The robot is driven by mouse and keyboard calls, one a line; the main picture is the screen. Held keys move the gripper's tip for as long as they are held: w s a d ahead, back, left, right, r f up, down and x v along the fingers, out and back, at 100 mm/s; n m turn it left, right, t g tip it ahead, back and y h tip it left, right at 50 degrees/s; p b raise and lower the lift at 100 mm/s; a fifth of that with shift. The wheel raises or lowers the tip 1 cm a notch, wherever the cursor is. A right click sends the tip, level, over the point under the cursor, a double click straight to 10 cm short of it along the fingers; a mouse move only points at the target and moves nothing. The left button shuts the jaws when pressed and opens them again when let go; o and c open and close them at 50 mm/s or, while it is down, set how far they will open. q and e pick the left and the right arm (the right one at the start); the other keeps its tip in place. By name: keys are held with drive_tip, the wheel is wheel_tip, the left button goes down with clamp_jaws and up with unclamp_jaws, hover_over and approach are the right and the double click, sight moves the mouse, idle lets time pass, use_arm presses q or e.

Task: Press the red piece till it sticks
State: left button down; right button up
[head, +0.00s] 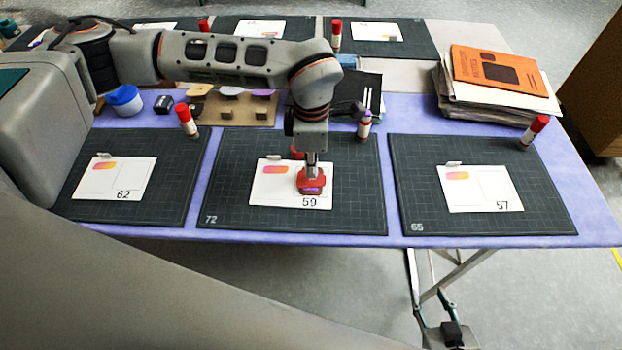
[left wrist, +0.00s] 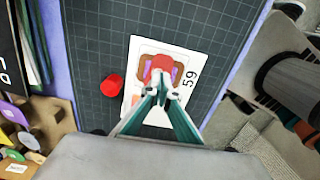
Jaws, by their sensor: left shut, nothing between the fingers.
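The card numbered 59 (head: 264,192) lies on the middle dark cutting mat; it also shows in the left wrist view (left wrist: 138,108). The red piece (head: 304,178) is on the right half of this card, with purple and brown areas around or under it. In the left wrist view the red piece (left wrist: 160,64) is partly hidden by my fingers. My left gripper (head: 311,164) points down over the piece, shut and empty, with its fingertips (left wrist: 163,91) at or just above it. I cannot tell whether they touch. My right gripper is not in view.
Cards 62 (head: 95,182) and 57 (head: 475,198) lie on neighbouring mats. Shaped pieces sit on a brown board (head: 240,111) behind. A stack of papers with an orange folder (head: 495,68) stands at the back right.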

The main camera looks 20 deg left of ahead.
use_arm(q)
drive_tip(key=shift+f+b, duration=0.4)
drive_tip(key=shift+f, duration=0.65)
idle(0.5)
idle(0.6)
drive_tip(key=shift+r+p, duration=1.35)
drive_tip(key=shift+r, duration=0.75)
drive_tip(key=shift+r+p, duration=0.95)
drive_tip(key=shift+r, duration=0.55)
